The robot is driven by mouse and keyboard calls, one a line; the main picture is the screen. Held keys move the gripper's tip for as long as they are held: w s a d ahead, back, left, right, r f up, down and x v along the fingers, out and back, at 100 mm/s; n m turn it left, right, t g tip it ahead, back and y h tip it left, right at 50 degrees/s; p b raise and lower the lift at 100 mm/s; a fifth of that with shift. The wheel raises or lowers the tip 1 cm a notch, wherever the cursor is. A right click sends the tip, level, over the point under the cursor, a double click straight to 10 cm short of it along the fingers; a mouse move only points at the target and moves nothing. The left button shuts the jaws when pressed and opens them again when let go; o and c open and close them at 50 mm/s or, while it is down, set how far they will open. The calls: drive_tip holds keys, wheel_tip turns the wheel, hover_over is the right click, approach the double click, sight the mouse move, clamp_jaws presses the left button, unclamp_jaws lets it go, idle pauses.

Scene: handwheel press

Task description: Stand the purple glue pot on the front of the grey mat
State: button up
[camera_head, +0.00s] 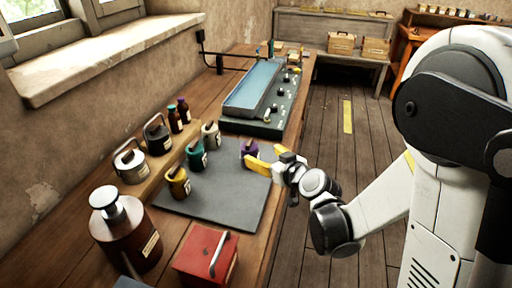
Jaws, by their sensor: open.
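The purple glue pot (249,147) stands at the back right part of the grey mat (228,207), its lower part partly hidden by a yellow finger. My gripper (262,158), with yellow fingers, is open and reaches in from the right at the pot. One finger lies just in front of the pot; I cannot tell whether the fingers touch it. The mat also holds a yellow pot (178,184), a teal pot (197,158) and a cream pot (211,136) along its left side. The front right of the mat is bare.
A red box (205,257) with a handle and a large brown bottle (128,238) stand in front of the mat. A wooden riser (165,155) with dark and metal pots runs along the left. A machine with a blue top (254,85) stands behind the mat.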

drive_tip(key=s+d+r+m+g+h, duration=0.2)
drive_tip(key=s+d, duration=0.4)
drive_tip(key=s, duration=0.6)
drive_tip(key=s+d+r+m+g+h, duration=0.3)
drive_tip(key=s+d, duration=0.3)
drive_tip(key=s, duration=0.7)
drive_tip(key=shift+r+g+h, duration=0.3)
drive_tip(key=shift+r+h, duration=0.2)
drive_tip(key=shift+r, duration=0.15)
